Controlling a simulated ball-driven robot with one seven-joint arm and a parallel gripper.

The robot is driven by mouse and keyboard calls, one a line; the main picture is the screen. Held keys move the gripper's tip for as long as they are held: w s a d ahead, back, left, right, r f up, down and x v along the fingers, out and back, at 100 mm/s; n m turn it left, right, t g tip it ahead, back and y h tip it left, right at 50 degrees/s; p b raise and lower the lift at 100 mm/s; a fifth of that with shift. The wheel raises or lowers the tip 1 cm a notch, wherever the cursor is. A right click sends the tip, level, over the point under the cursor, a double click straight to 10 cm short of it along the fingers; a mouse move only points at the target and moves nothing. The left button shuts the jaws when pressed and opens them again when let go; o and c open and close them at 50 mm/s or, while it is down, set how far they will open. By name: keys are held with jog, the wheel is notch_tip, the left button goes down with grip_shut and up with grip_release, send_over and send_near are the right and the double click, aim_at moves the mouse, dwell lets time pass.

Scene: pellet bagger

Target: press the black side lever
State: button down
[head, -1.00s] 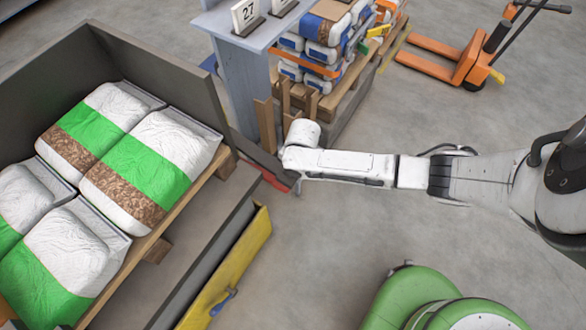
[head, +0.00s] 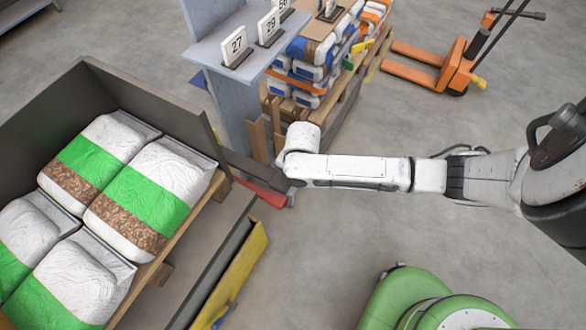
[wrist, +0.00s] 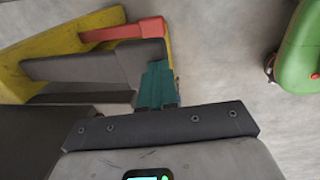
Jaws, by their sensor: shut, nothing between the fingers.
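My gripper (wrist: 158,84) is shut and empty; its teal fingers show in the wrist view. A dark bar with a blunt end (wrist: 95,66), which looks like the black side lever, lies just left of the fingertips. The fingers overlap its right end in the picture; I cannot tell whether they touch it. A red bar (wrist: 125,31) lies beyond it, alongside a yellow panel (wrist: 60,35). In the head view the red bar (head: 262,194) shows beside the end of my arm. My fingers cannot be made out there.
A pallet box with green-and-white bags (head: 150,185) stands at the left. A grey stand with number signs (head: 235,48) and stacked bags (head: 310,70) are behind. An orange pallet truck (head: 450,68) is at the back right. Floor right of my arm's end is clear.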

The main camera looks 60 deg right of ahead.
jog(key=shift+s+r, duration=0.2)
jog(key=shift+r, duration=0.6)
jog(key=shift+s+r, duration=0.15)
jog(key=shift+r, duration=0.65)
jog(key=s+a+m+g, duration=0.1)
jog(key=s+a+m, duration=0.2)
jog(key=s+m, duration=0.6)
jog(key=s+a+r+m, duration=0.3)
jog(key=a+r+m, duration=0.2)
jog(key=r+m, duration=0.2)
jog(key=m, duration=0.2)
jog(key=shift+s+a+r+m, duration=0.15)
jog(key=shift+s+r+m, duration=0.25)
jog(key=c, duration=1.8)
grip_release()
